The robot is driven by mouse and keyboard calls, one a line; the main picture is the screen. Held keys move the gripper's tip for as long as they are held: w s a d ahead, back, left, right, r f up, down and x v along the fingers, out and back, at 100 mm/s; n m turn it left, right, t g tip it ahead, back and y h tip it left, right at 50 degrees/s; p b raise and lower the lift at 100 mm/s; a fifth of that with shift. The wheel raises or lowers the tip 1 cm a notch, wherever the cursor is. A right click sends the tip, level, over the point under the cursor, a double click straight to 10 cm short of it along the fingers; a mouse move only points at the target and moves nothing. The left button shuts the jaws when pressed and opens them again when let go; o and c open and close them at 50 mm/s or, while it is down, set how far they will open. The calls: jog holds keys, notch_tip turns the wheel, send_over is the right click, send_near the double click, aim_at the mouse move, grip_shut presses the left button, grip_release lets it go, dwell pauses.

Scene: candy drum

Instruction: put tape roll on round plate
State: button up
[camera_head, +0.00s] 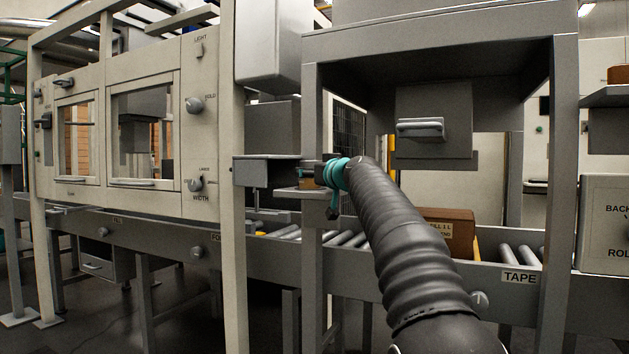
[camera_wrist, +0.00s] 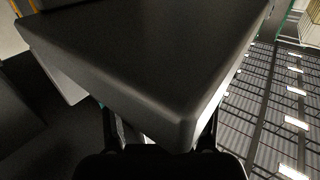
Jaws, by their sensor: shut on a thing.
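My gripper (camera_head: 325,172) is at the end of my outstretched arm, beside a small grey ledge (camera_head: 298,192) on the frame post. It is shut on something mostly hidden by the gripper. A small brown piece (camera_head: 308,184) shows at the jaws, just above the ledge; it looks like the tape roll, but its shape is not clear. In the wrist view, my gripper (camera_wrist: 160,138) is at the bottom, and a large dark block fills the view in front of it and hides what lies between the fingers. I cannot make out a round plate in either view.
A grey box (camera_head: 265,170) juts out left of my gripper, close to it. A frame post (camera_head: 312,110) stands right beside it. A roller conveyor (camera_head: 345,238) runs below, with a brown carton (camera_head: 447,232) on it. A grey handled block (camera_head: 433,125) hangs to the right.

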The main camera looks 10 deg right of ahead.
jog(key=shift+f, duration=0.1)
jog(key=o, duration=1.2)
jog(key=shift+o, duration=0.2)
jog(key=shift+r, duration=0.2)
jog(key=shift+s+d+f, duration=0.1)
jog(key=shift+s, duration=0.15)
jog(key=b+v, duration=0.1)
jog(key=v, duration=1)
jog(key=shift+s, duration=0.25)
